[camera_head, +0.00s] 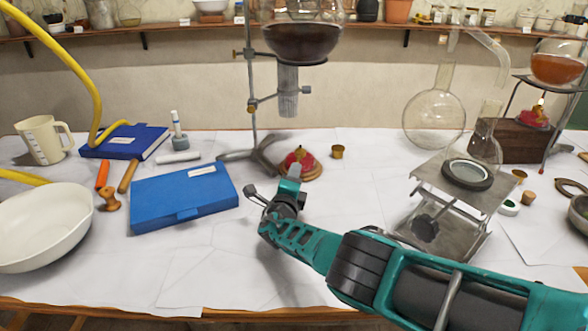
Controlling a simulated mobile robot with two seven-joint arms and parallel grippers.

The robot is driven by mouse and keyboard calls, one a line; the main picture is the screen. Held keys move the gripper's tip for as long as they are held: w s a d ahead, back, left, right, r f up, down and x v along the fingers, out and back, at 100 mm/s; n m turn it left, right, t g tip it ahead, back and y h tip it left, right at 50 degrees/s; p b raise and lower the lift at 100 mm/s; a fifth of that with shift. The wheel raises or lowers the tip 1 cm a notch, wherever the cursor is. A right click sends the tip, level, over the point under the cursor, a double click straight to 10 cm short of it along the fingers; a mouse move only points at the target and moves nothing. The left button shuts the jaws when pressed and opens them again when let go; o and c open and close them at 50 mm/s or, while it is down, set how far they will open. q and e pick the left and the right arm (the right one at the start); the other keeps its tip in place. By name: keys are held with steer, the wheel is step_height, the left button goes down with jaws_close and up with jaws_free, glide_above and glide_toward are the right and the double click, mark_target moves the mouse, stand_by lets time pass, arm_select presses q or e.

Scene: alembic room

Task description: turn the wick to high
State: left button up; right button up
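A small red burner with a brass top (299,160) sits on a round wooden base under the retort stand, left of the picture's middle. A second red burner (534,116) stands on a wooden box at the far right, below a flask of orange liquid. My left gripper is out of view.
A dark round flask (300,42) hangs on the retort stand above the burner. A blue case (184,196) lies to the left, with a white bowl (42,228) beyond it. A metal lab jack (440,205) stands to the right. Bare table shows in front of the case.

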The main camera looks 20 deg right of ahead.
steer(key=p+v, duration=0.4)
steer(key=v, duration=0.1)
steer(key=shift+r+p, duration=0.35)
steer(key=shift+p, duration=0.05)
steer(key=p+v, duration=0.1)
steer(key=v, duration=0.1)
steer(key=p+v, duration=0.2)
steer(key=v, duration=0.1)
steer(key=shift+s+a+f+p, duration=0.1)
steer(key=shift+s+f+p, duration=0.15)
steer(key=shift+s+p, duration=0.05)
steer(key=shift+s+a+f, duration=0.1)
steer(key=shift+s, duration=0.15)
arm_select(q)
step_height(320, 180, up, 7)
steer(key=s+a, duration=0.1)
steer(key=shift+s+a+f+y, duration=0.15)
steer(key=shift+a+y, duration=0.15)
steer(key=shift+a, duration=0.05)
arm_select(e)
steer(key=shift+s+f, duration=0.1)
